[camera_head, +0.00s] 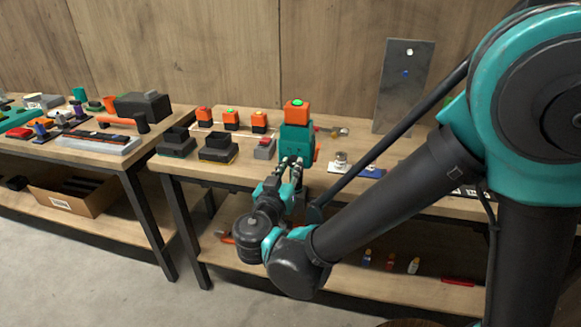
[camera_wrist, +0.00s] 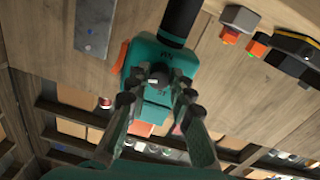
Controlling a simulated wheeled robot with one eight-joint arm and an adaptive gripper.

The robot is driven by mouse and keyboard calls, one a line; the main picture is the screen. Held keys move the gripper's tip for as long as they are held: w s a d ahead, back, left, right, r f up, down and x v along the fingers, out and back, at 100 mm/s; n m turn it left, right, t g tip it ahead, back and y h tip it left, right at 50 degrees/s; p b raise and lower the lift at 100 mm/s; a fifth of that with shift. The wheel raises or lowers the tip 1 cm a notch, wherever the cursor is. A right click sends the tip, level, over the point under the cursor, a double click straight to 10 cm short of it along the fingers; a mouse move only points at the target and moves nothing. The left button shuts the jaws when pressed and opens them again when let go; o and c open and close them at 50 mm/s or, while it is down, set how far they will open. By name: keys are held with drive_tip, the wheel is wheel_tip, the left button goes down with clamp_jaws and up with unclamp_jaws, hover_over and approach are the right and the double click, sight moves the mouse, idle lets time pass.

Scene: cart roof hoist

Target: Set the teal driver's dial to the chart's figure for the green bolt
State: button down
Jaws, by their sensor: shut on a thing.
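The teal driver (camera_head: 295,141) is upright over the bench with an orange, green-topped block (camera_head: 297,110) on it. In the wrist view the teal driver body (camera_wrist: 155,108) fills the middle, with a dark round dial (camera_wrist: 159,72) on its near face. My gripper (camera_head: 291,162) is at the driver's front; in the wrist view my gripper (camera_wrist: 158,88) has its fingertips shut around the dial. The dial's marks are too small to read. I cannot make out a chart.
Orange blocks (camera_head: 231,120) stand left of the driver, behind dark holders (camera_head: 217,149). A silver part (camera_head: 342,161) and a blue item (camera_head: 372,171) lie to its right. The left table (camera_head: 70,150) is crowded.

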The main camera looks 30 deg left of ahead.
drive_tip(key=n, duration=0.5)
drive_tip(key=shift+n, duration=2.4)
drive_tip(key=c, duration=1.3)
unclamp_jaws()
drive_tip(key=v, duration=1.2)
drive_tip(key=shift+d+f, duration=0.1)
drive_tip(key=shift+f, duration=0.05)
